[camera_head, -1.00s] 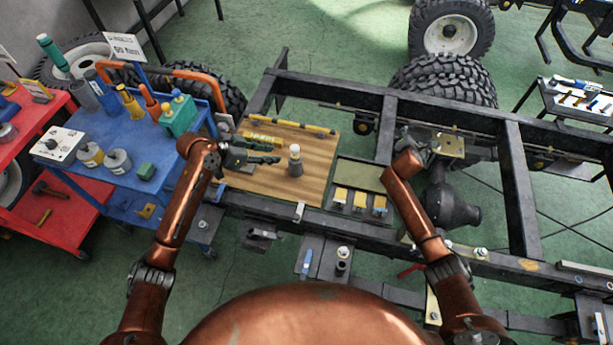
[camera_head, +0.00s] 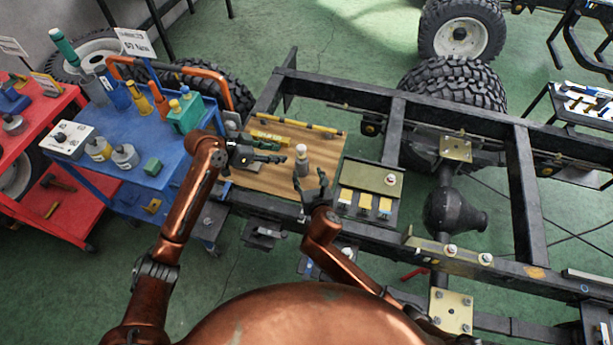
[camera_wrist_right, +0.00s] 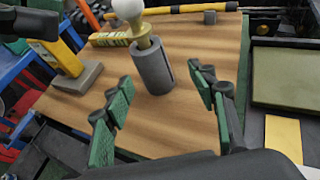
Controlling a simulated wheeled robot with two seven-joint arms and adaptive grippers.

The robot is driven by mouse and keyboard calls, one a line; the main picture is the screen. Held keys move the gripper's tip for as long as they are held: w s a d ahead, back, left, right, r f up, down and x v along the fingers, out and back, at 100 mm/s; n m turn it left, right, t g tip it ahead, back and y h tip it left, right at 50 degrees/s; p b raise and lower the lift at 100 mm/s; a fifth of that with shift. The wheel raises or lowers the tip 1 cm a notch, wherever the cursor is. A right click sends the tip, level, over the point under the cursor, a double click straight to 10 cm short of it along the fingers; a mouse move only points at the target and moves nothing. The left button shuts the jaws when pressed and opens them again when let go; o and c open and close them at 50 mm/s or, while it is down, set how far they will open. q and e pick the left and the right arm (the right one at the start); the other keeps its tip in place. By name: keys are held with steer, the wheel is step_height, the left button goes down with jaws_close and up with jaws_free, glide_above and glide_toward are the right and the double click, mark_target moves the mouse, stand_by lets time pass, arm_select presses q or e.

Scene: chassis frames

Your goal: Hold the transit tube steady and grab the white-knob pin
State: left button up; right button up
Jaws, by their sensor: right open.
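The transit tube (camera_head: 302,168), a grey upright cylinder, stands on the wooden board (camera_head: 263,183). The white-knob pin (camera_head: 300,149) sticks out of its top. In the right wrist view the tube (camera_wrist_right: 153,70) stands just beyond my fingertips, and the pin's knob (camera_wrist_right: 128,8) is cut by the top edge. My right gripper (camera_head: 312,181) is open and empty, just in front of the tube; its green-padded fingers also show in the wrist view (camera_wrist_right: 158,98). My left gripper (camera_head: 284,152) reaches in from the left, fingers apart and pointing at the tube, not around it.
A yellow level (camera_head: 300,124) lies along the board's far edge. A tray with yellow blocks (camera_head: 366,202) sits right of the board on the black chassis frame (camera_head: 440,108). A blue cart (camera_head: 130,130) with tools and bottles stands left.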

mark_target(303, 169)
steer(key=shift+s+a+n, duration=0.1)
steer(key=shift+a+n, duration=0.2)
steer(key=shift+a, duration=0.05)
steer(key=shift+w+a, duration=0.2)
steer(key=shift+x, duration=3.55)
steer(key=shift+c, duration=0.4)
